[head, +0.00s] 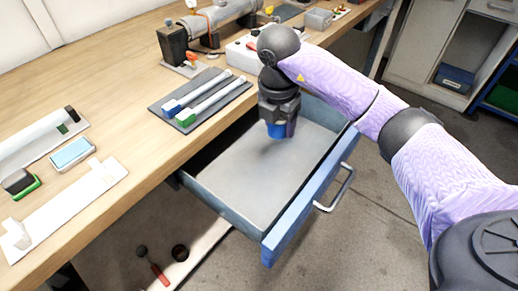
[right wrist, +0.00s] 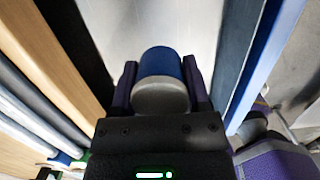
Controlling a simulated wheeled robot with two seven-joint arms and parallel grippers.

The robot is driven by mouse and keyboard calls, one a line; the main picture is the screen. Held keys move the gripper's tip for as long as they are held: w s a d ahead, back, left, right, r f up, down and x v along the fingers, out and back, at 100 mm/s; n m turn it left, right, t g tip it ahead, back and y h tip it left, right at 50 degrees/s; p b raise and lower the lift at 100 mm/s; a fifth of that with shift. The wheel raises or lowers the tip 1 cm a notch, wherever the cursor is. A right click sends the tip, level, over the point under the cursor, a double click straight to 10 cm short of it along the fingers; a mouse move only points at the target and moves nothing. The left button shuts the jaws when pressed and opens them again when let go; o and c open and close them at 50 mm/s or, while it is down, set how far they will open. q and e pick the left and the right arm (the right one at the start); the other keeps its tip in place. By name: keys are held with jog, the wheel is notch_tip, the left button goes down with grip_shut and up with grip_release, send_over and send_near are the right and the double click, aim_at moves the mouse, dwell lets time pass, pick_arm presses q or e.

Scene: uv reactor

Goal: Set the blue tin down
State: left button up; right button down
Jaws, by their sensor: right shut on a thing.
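The blue tin (head: 277,130) is held at the tips of my right gripper (head: 281,122), inside the outline of the open drawer (head: 230,180). In the right wrist view the tin (right wrist: 161,66) has a blue side and a pale grey end, and it sits between the two fingers of my right gripper (right wrist: 161,84). The gripper is shut on it. The grey drawer floor shows beyond the tin, and it looks bare. I cannot tell how far the tin is above the floor. My left gripper is in neither view.
The wooden bench (head: 130,85) runs along the left. A dark mat (head: 200,97) with two white tubes lies near the drawer. The drawer handle (head: 337,189) sticks out over the floor.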

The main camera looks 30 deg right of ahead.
aim_at(277, 161)
notch_tip(277, 161, down, 10)
jog(key=b, duration=0.4)
jog(key=shift+r, duration=0.2)
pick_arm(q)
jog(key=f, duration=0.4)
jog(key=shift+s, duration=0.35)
pick_arm(e)
jog(key=shift+f, duration=0.15)
jog(key=shift+c, duration=2.1)
grip_release()
jog(key=o, duration=0.4)
jog(key=shift+c, duration=0.2)
jog(key=r+p, duration=0.2)
jog(key=r, duration=0.2)
jog(key=a+r+p, duration=0.1)
jog(key=r, duration=0.3)
jog(key=r+p, duration=0.2)
jog(key=r, duration=0.2)
jog(key=shift+s+a+r+p, duration=0.15)
jog(key=shift+s+a+p, duration=0.05)
jog(key=shift+s+p, duration=0.1)
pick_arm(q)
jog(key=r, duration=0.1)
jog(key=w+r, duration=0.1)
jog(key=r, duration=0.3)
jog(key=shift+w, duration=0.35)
